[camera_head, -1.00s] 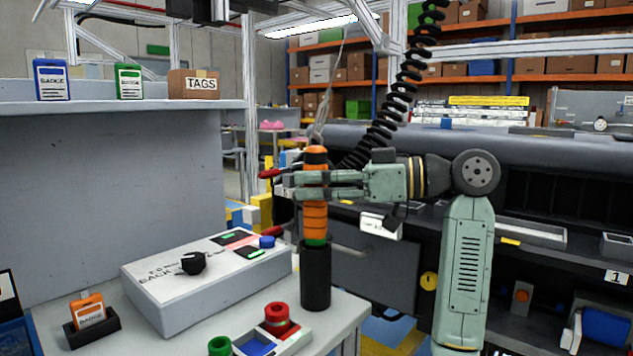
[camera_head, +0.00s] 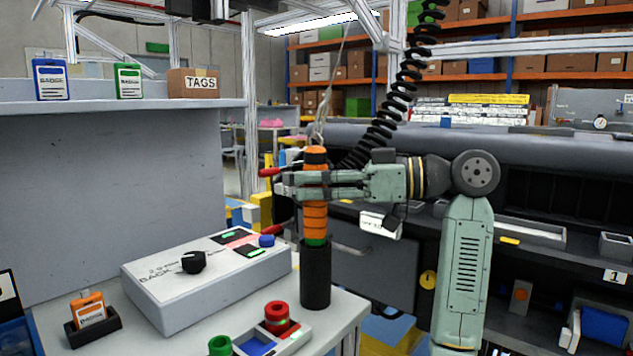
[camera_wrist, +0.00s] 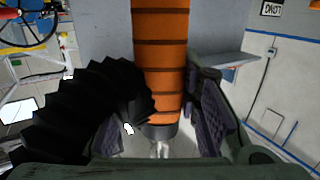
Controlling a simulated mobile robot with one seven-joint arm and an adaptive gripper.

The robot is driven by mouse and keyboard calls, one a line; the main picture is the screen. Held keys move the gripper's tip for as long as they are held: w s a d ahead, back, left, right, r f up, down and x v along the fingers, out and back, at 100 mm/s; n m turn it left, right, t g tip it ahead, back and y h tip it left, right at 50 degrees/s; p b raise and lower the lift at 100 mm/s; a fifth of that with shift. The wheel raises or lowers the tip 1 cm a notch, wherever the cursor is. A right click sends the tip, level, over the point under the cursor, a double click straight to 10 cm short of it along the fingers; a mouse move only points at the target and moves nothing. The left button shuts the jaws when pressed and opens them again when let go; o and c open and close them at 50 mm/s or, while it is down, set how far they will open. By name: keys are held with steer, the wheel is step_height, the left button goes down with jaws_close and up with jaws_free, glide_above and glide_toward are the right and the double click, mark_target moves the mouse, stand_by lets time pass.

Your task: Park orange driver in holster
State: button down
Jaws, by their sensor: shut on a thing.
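The orange driver (camera_head: 315,222) stands upright, with dark bands around its body and a green ring near its lower end. Its lower tip is at the mouth of the black cylindrical holster (camera_head: 315,278), and how deep it sits is hidden. My gripper (camera_head: 312,184) is shut around the driver's upper body from the right side. In the wrist view the orange driver (camera_wrist: 162,60) fills the middle, between the dark finger pads of my gripper (camera_wrist: 165,115). The holster stands on the bench near its right corner.
A control box (camera_head: 205,278) with a black knob is left of the holster. A coiled black hose (camera_head: 390,115) hangs behind my gripper. An orange badge (camera_head: 88,310) stands at left.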

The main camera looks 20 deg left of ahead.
steer(key=c, duration=1.1)
jaws_free()
steer(key=shift+f, duration=0.1)
